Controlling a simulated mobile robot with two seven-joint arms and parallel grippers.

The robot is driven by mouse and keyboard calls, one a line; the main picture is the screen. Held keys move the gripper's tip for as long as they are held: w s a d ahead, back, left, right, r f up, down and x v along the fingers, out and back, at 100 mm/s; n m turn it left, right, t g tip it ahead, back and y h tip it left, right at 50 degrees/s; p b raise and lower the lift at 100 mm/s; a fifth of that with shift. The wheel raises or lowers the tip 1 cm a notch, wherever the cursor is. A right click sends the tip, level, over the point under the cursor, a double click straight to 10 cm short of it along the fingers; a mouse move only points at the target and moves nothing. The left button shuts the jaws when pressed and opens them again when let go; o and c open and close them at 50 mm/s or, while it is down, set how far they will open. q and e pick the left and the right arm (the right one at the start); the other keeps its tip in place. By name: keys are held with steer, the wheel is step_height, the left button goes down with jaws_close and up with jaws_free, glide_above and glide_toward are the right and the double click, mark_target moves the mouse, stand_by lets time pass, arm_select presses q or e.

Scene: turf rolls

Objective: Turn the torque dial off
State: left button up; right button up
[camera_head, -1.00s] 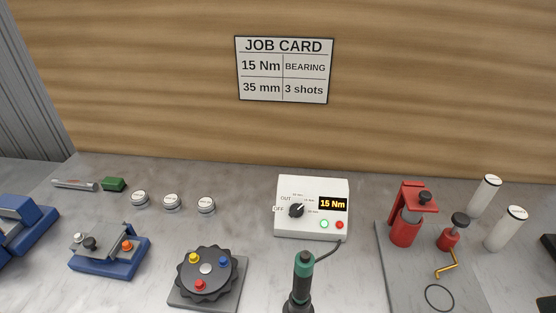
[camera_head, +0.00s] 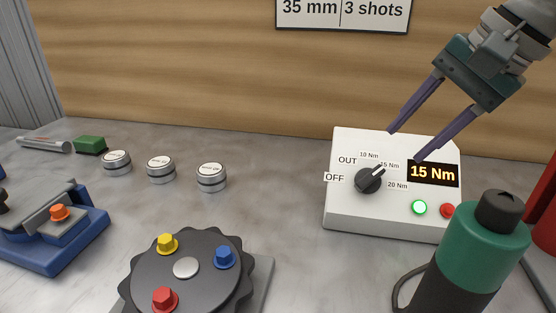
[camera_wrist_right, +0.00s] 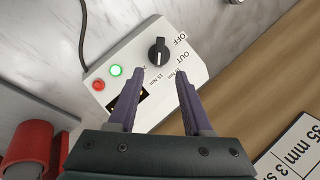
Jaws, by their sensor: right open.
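The torque dial (camera_head: 369,180) is a black knob on a white control box (camera_head: 345,212). Its pointer is turned up and right, toward the 15 Nm mark, and the display (camera_head: 433,173) reads 15 Nm. The OFF label (camera_head: 335,177) is left of the dial. My right gripper (camera_head: 403,146) is open and empty, above the box and apart from the dial. In the right wrist view the dial (camera_wrist_right: 157,51) shows just beyond the gap between the fingertips (camera_wrist_right: 167,72). My left gripper is not in view.
A green-and-black tool (camera_head: 482,245) stands in front of the box at right. A round black fixture (camera_head: 187,268) with coloured knobs is at front left. Several silver canisters (camera_head: 161,169) stand at the back left. Bare bench lies between canisters and box.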

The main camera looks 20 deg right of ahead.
mark_target(376, 172)
steer(key=b+x, duration=0.1)
steer(key=x, duration=0.8)
steer(key=shift+w+a+f, duration=0.1)
steer(key=shift+a+f, duration=0.05)
steer(key=shift+f, duration=0.2)
steer(key=shift+c, duration=0.4)
jaws_close()
